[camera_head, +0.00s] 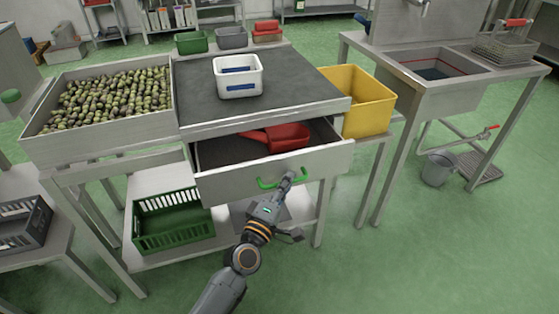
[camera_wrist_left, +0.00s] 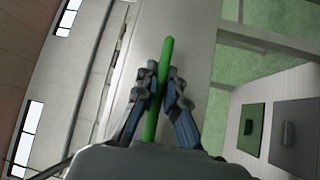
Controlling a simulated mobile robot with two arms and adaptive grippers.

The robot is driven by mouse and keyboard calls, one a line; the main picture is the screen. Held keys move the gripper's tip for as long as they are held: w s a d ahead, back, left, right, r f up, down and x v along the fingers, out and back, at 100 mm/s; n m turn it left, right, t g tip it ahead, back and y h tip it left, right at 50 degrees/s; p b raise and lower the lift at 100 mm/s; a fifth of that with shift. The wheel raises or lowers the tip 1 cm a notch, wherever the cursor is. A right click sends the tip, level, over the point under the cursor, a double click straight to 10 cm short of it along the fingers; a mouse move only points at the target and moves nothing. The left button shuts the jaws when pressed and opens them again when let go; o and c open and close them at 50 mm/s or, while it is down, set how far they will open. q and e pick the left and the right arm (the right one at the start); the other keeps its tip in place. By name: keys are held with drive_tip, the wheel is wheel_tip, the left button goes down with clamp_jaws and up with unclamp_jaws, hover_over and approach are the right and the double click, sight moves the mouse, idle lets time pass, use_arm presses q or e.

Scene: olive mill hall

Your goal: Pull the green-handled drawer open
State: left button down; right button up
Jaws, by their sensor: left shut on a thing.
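The drawer (camera_head: 230,186) under the dark worktop is pulled out, and its inside shows. Its green handle (camera_head: 267,184) is on the front panel. My left gripper (camera_head: 288,179) is at the right part of the handle in the head view. In the left wrist view the green handle (camera_wrist_left: 152,118) runs between the two fingers of my left gripper (camera_wrist_left: 161,92), which are shut on it. A red scoop (camera_head: 285,136) lies inside the drawer. My right gripper is not in view.
A white container (camera_head: 237,76) stands on the worktop (camera_head: 300,82). An olive-filled tray (camera_head: 100,143) is at left, a yellow bin (camera_head: 366,99) at right. A green crate (camera_head: 172,221) sits on the shelf below. Green floor (camera_head: 420,260) at front right is clear.

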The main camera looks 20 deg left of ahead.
use_arm(q)
drive_tip(key=s+d+p, duration=0.2)
drive_tip(key=s+d, duration=0.6)
drive_tip(key=s, duration=0.4)
drive_tip(key=shift+s+d+p, duration=0.25)
drive_tip(key=shift+s+p, duration=0.1)
drive_tip(key=shift+s, duration=0.05)
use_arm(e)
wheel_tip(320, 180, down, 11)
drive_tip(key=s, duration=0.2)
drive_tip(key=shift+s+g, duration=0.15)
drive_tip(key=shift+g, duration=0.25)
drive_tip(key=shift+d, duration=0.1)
use_arm(q)
drive_tip(key=c, duration=1.4)
unclamp_jaws()
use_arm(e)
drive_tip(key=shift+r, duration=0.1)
use_arm(q)
drive_tip(key=v, duration=1.2)
